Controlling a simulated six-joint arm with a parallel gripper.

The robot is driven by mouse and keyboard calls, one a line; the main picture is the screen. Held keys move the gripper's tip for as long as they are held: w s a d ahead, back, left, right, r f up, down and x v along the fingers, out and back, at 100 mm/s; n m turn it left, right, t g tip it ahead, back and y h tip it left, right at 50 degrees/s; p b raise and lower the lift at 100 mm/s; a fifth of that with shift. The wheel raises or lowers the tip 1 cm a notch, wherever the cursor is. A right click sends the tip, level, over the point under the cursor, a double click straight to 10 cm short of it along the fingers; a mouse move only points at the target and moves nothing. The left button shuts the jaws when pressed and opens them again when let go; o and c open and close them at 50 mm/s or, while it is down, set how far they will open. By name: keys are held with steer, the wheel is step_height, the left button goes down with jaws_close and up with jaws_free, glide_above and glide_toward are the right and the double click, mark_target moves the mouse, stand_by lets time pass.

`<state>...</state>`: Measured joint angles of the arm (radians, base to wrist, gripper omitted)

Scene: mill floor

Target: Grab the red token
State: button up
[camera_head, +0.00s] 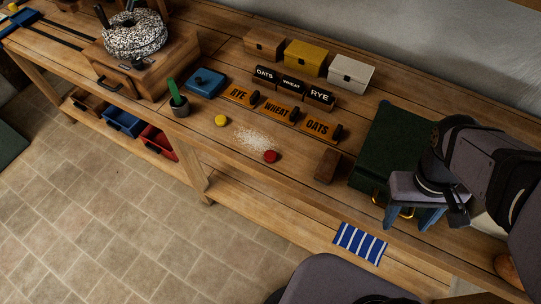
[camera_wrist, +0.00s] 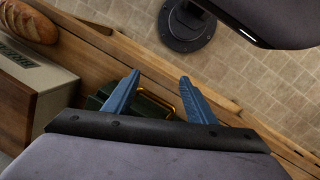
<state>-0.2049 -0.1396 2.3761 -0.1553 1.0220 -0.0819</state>
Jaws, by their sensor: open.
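The red token (camera_head: 271,156) lies flat on the wooden bench near its front edge, just beside a patch of spilled pale grain or flour. My gripper (camera_head: 406,219) is well to the right of the token, over the right part of the bench by a dark green case. Its two blue fingers (camera_wrist: 158,88) are spread apart with nothing held between them in the wrist view. The red token does not show in the wrist view.
A yellow token (camera_head: 221,120) lies left of the red one. A brown wooden block (camera_head: 327,166) and the green case (camera_head: 385,140) stand between the token and my gripper. Orange labelled plates (camera_head: 278,113) lie behind. A striped cloth (camera_head: 360,244) lies toward the front.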

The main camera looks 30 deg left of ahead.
steer(key=w+a+n+t+h+b, duration=0.1)
steer(key=w+a+n+t+h, duration=0.25)
steer(key=a+n, duration=0.55)
steer(key=w+a+n+t+h+b, duration=0.2)
steer(key=w+a+n+t+h, duration=0.15)
steer(key=a+n, duration=0.5)
steer(key=s+a+n+t+y, duration=0.2)
steer(key=s+a+n+t, duration=0.15)
steer(key=a, duration=0.35)
steer(key=s+a+n+t+y+b, duration=0.1)
steer(key=s+a+n+t+y, duration=0.2)
steer(key=a, duration=0.4)
steer(key=s+a+n+t, duration=0.3)
steer(key=a+n, duration=0.2)
steer(key=a, duration=0.2)
glide_toward(267, 158)
steer(key=w, duration=0.1)
steer(key=shift+d+p+x, duration=0.15)
steer(key=shift+p+x, duration=0.65)
steer(key=shift+x, duration=0.8)
steer(key=shift+d+p+x, duration=0.1)
steer(key=shift+p+x, duration=0.7)
steer(key=shift+x, duration=0.85)
steer(key=shift+w+d+f+t+y, duration=0.1)
steer(key=shift+w+f+t+y, duration=0.15)
steer(key=shift+w+y, duration=0.25)
